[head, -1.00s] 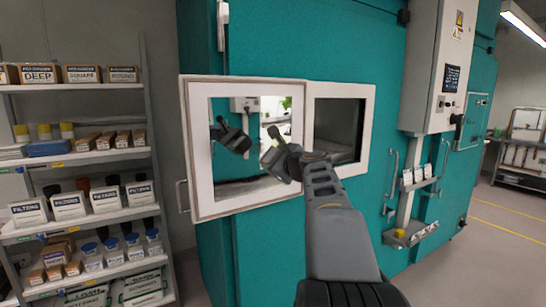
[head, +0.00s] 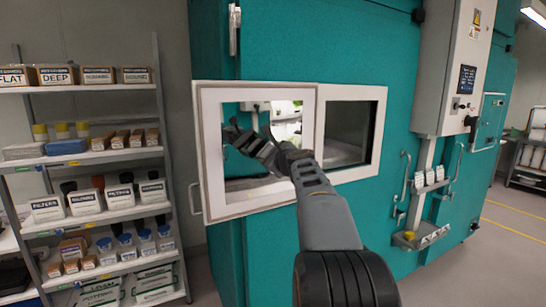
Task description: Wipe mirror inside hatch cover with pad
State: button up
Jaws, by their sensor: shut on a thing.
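The hatch cover (head: 208,160) stands swung open to the left, its white-framed inner side facing me. The hatch opening (head: 348,128), dark inside, is just right of the cover. My gripper (head: 262,150) is in front of the middle of the mirror, close to its own reflection, and is shut on the pad. The pad is hidden at the gripper's far side, so I cannot tell whether it touches the glass.
A shelf rack (head: 85,158) with boxes and bottles stands at the left. A grey control box (head: 447,70) and handles stick out from the teal chamber wall (head: 300,40) at the right. Open floor (head: 470,265) lies at the far right.

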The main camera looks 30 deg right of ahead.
jog(key=shift+w+d+p, duration=0.1)
jog(key=shift+w+p, duration=0.25)
jog(key=shift+w, duration=0.65)
dwell(0.6)
jog(key=shift+d, duration=0.1)
jog(key=d, duration=0.3)
jog(key=shift+s+d, duration=0.2)
jog(key=shift+d, duration=0.2)
jog(key=shift+a, duration=0.1)
jog(key=shift+w+a, duration=0.15)
jog(key=shift+a, duration=0.85)
jog(key=shift+w+a, duration=0.1)
jog(key=shift+a, duration=0.85)
